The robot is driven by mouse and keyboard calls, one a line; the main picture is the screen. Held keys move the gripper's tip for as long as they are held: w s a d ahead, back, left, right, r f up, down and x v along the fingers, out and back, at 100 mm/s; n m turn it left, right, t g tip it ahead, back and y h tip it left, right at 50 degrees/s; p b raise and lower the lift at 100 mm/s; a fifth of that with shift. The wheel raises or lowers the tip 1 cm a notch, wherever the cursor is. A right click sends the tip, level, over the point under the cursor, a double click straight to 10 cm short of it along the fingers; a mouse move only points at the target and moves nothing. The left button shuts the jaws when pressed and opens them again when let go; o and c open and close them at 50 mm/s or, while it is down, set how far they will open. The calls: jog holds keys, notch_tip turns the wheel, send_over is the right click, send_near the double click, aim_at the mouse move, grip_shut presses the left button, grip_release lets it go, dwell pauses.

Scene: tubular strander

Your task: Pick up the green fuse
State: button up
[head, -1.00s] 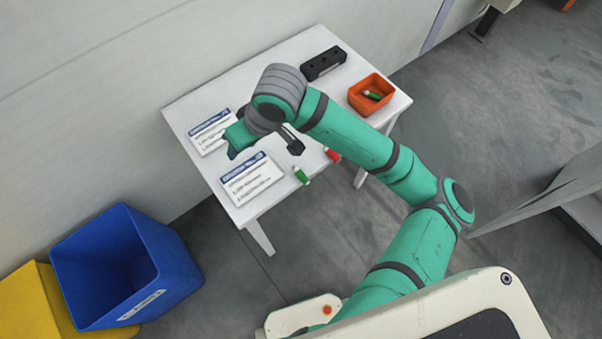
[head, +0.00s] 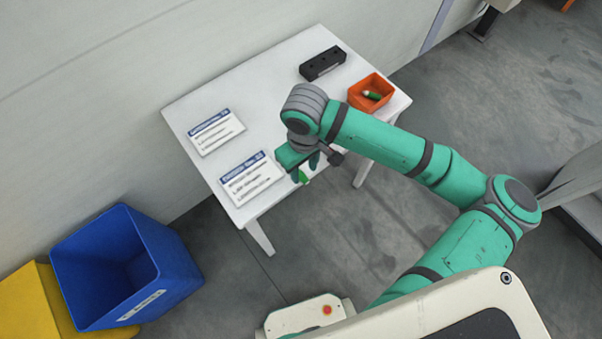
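A green fuse (head: 303,178) lies on the white table near its front edge, just right of the lower card. My gripper (head: 304,170) points down over it, its two dark fingers apart, one on each side of the fuse. I cannot tell whether they touch it. The fuse's upper end is hidden by the gripper. Another green fuse with a white end (head: 373,96) lies in the orange bin (head: 384,88) at the table's right corner. The red fuse is hidden behind my gripper or wrist.
Two printed cards, an upper one (head: 215,131) and a lower one (head: 250,180), lie on the white table (head: 185,105). A black block with holes (head: 322,64) stands at the back. A blue bin (head: 165,265) stands on the floor at left. A wall runs behind the table.

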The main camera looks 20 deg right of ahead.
aim_at(304, 177)
notch_tip(304, 177, down, 5)
jog(key=shift+w+d+r, duration=0.1)
jog(key=shift+w+d, duration=0.05)
jog(key=shift+c, duration=0.2)
grip_shut()
